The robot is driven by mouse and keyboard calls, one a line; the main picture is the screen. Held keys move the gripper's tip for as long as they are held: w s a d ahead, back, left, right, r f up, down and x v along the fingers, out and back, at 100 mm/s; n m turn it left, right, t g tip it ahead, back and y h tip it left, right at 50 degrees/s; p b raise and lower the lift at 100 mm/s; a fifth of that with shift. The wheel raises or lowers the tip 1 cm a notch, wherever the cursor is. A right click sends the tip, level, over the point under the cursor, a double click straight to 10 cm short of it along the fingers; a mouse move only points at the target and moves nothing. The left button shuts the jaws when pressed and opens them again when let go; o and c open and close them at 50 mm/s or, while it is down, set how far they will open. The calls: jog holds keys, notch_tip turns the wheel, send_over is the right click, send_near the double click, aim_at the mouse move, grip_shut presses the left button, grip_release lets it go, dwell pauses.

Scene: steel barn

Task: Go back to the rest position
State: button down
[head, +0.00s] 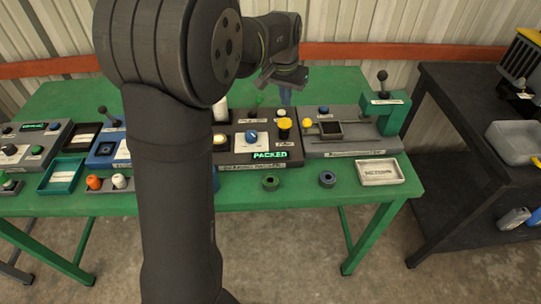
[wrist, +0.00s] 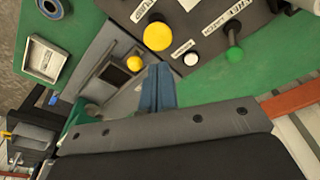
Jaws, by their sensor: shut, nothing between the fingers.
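My gripper (head: 286,98) hangs above the green workbench (head: 235,190), over the back of the dark control panel (head: 232,160) and left of the grey press station (head: 350,147). Its blue fingers are together and empty; they also show in the wrist view (wrist: 158,84), pointing down between the panel and the press station. No object is held. My arm crosses the middle of the head view and hides part of the bench. The panel's display reads "PACKED" in green (head: 270,155).
The panel carries a yellow knob (head: 284,124) and a blue knob (head: 252,136). A green lever stand (head: 394,112) rises at right. A dark side table (head: 450,100) stands at right.

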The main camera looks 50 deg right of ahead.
aim_at(285, 121)
jog(key=shift+f, duration=0.1)
jog(key=shift+f, duration=3)
jog(key=w+a+r+n+t, duration=0.1)
jog(key=a+r+n, duration=0.15)
jog(key=a, duration=0.55)
jog(key=w+a+r+n, duration=0.1)
jog(key=a+r, duration=0.3)
jog(key=a, duration=0.4)
jog(key=w+a+r+n+t, duration=0.1)
jog(key=a+r, duration=0.2)
jog(key=a, duration=0.6)
jog(key=s+a+f+n+t, duration=0.1)
jog(key=s+a+f+n, duration=0.1)
jog(key=a, duration=0.5)
jog(key=s+a+f+n, duration=0.1)
jog(key=s+a+f, duration=0.1)
jog(key=s+a, duration=0.3)
jog(key=s+a+f+n+t, duration=0.1)
jog(key=s+a+f+n, duration=0.1)
jog(key=a, duration=0.7)
jog(key=shift+s+a+f+n+t, duration=0.2)
jog(key=shift+s+n+t, duration=0.15)
jog(key=shift+s, duration=0.35)
